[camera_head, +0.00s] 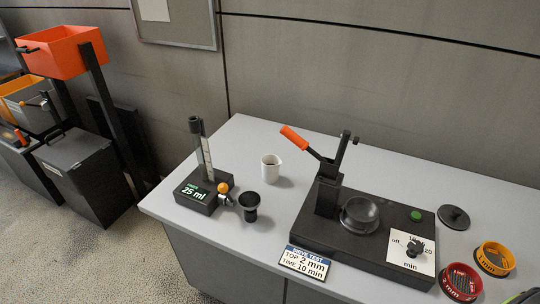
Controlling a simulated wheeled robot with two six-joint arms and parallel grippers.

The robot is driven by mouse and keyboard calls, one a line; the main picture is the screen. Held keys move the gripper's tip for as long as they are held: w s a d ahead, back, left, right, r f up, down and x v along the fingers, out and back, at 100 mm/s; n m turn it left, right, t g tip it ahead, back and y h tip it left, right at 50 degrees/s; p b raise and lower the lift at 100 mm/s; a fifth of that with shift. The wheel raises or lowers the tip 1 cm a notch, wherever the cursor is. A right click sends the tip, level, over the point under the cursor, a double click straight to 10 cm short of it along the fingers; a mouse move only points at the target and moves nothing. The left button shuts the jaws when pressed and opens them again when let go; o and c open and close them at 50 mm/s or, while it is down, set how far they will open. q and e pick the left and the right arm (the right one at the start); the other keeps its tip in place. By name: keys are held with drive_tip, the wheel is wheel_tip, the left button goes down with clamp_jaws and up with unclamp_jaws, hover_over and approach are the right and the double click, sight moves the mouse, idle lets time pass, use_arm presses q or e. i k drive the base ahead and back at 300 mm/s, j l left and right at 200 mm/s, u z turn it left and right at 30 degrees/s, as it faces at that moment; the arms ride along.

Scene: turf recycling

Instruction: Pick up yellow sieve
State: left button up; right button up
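The yellow sieve (494,261) is a round, shallow ring with a dark label on its side. It sits at the right end of the grey worktop. A red sieve (462,283), marked 2 mm, stands just in front and to the left of it. Neither of my grippers can be made out in the head view.
A black lid (454,217) lies behind the sieves. The black test machine (350,243) with an orange lever stands to their left. Further left are a white cup (271,167) and a 25 ml dispenser (201,196). The worktop behind the lid is clear.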

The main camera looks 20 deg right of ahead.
sight(494, 258)
drive_tip(key=z, duration=2.45)
drive_tip(key=i+l+u, duration=0.2)
drive_tip(key=l+u, duration=0.15)
drive_tip(key=i+l+u, duration=0.1)
drive_tip(key=l+u, duration=0.25)
drive_tip(key=i+l+u, duration=0.1)
drive_tip(key=l+u, duration=0.65)
drive_tip(key=i+l, duration=0.05)
drive_tip(key=l, duration=0.05)
